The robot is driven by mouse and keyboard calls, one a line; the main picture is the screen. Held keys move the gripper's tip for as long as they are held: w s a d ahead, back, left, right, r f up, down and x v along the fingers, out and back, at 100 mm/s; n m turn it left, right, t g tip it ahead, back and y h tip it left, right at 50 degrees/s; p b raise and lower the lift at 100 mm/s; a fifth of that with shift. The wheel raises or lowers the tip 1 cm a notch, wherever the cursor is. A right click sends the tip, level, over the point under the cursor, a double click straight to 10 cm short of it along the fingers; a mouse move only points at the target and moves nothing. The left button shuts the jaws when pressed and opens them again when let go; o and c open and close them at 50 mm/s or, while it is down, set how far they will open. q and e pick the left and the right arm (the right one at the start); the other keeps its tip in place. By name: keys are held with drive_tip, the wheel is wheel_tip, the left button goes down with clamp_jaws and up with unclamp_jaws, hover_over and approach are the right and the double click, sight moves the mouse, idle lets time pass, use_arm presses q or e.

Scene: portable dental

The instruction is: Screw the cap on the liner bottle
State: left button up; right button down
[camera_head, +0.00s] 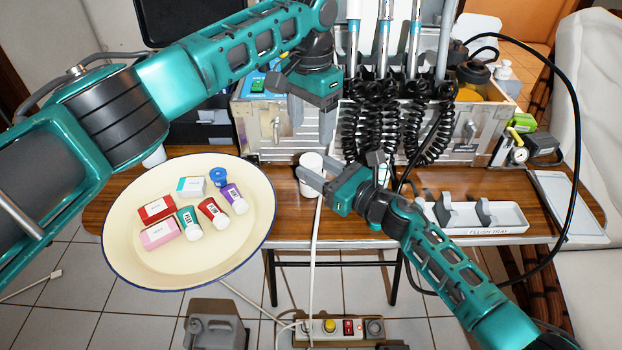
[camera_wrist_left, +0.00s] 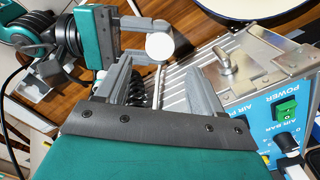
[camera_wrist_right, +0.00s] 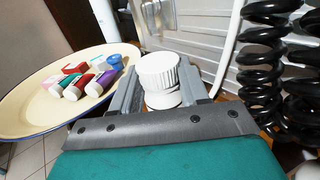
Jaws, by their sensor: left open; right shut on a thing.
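The white liner bottle (camera_wrist_right: 162,98) stands upright between the fingers of my right gripper (camera_head: 312,178), which is shut on it above the wooden table. A white ribbed cap (camera_wrist_right: 158,70) sits on top of the bottle; I cannot tell how tightly it is seated. The cap's round top also shows in the left wrist view (camera_wrist_left: 160,46). My left gripper (camera_head: 312,138) is open and empty, pointing down above the cap, with its fingers apart and not touching it. The lower part of the bottle is hidden by my right gripper's fingers.
A cream plate (camera_head: 125,262) with several small boxes and bottles is at the left. A metal dental unit (camera_head: 262,132) with coiled black hoses (camera_head: 410,130) stands close behind the grippers. A white tray (camera_head: 500,219) lies at the right of the table.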

use_arm(q)
drive_tip(key=n, duration=0.4)
drive_tip(key=d+n, duration=0.1)
drive_tip(key=n, duration=0.1)
drive_tip(key=shift+w+r, duration=0.1)
drive_tip(key=shift+r, duration=0.25)
drive_tip(key=n, duration=2.4)
drive_tip(key=shift+a, duration=0.1)
drive_tip(key=n, duration=0.6)
drive_tip(key=shift+a+f, duration=0.35)
drive_tip(key=shift+a, duration=0.05)
